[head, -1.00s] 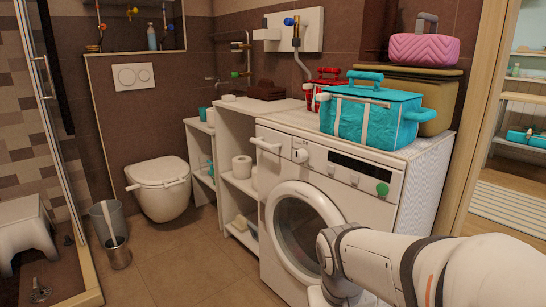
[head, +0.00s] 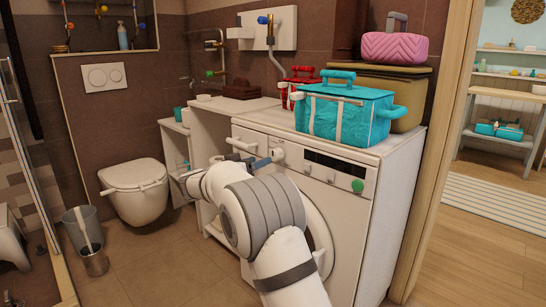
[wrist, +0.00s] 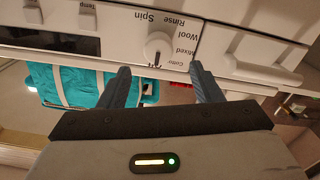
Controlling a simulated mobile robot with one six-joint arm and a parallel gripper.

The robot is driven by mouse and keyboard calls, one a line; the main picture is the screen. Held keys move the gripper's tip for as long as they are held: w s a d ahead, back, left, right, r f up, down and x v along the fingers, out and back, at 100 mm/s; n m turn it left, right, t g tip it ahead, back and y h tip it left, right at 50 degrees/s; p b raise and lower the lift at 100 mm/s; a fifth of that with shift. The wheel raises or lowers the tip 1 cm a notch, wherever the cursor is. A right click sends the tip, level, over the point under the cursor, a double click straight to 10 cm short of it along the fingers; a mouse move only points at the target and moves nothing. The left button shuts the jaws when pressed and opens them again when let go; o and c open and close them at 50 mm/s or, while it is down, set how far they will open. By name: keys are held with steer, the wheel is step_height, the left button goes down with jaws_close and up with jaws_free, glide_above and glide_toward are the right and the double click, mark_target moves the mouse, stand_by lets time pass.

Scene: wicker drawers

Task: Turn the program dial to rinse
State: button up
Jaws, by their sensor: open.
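The program dial (wrist: 158,47) is a round white knob on the washing machine's white panel. Its printed labels, including Rinse (wrist: 168,22), Spin, Wool and Mixed, appear upside down in the wrist view. I cannot tell surely which label its mark points to. My gripper (wrist: 160,69) is open and empty, its two blue-grey fingers spread to either side of the dial's line, apart from it. In the head view the dial (head: 277,154) shows just right of my gripper (head: 252,161). The washing machine (head: 378,213) stands at the right; my arm hides much of its front.
A turquoise bag (head: 360,119) and a red container (head: 299,88) stand on top of the machine. The detergent drawer handle (head: 243,145) is left of the dial. A green button (head: 357,185) is at the panel's right. Floor is free in front of the toilet (head: 139,190).

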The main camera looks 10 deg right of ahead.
mark_target(273, 155)
steer(key=b+x, duration=0.1)
steer(key=x, duration=0.6)
steer(key=shift+d+b, duration=0.15)
steer(key=shift+b, duration=0.15)
steer(key=c, duration=0.9)
steer(key=shift+d, duration=0.2)
steer(key=shift+c, duration=0.5)
steer(key=shift+a, duration=0.15)
